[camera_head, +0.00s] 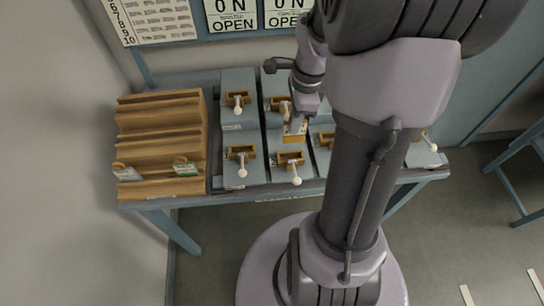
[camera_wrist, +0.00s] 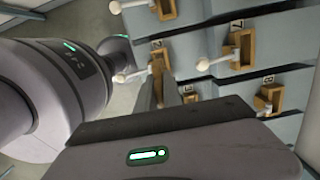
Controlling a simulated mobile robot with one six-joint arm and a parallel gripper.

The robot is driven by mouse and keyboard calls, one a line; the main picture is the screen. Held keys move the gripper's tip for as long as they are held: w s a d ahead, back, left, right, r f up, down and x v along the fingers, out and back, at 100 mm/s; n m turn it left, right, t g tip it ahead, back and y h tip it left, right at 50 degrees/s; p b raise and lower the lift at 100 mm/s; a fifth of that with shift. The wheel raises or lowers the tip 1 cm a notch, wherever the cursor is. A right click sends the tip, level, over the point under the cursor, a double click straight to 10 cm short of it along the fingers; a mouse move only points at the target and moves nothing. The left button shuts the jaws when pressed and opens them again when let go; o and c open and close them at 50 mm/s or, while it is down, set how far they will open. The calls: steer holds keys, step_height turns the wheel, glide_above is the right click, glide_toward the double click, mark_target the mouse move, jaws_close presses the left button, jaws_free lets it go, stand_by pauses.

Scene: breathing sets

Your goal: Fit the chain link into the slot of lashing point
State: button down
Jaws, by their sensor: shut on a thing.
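I see no chain link and no lashing point that I can make out. Several grey-blue panels carry brown brackets with white-knobbed levers, such as one bracket (camera_head: 241,153) at the front left. My gripper (camera_head: 297,124) is low over the middle panels, close to a yellowish-brown bracket (camera_head: 295,138). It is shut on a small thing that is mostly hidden. In the wrist view my gripper (camera_wrist: 172,88) points toward a bracket beside a white knob (camera_wrist: 119,78). I cannot tell whether it touches that bracket. Another bracket (camera_wrist: 243,55) stands to its right.
A stepped wooden rack (camera_head: 160,130) stands at the left of the table, with two small tags (camera_head: 186,167) (camera_head: 126,172) at its front. Signs reading OPEN (camera_head: 232,14) hang on the wall behind. Levers stick out close around my gripper.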

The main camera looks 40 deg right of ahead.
step_height(320, 180, down, 10)
steer(key=b, duration=0.4)
steer(key=shift+w+a+f, duration=0.1)
steer(key=shift+f, duration=0.05)
steer(key=c, duration=1.5)
jaws_free()
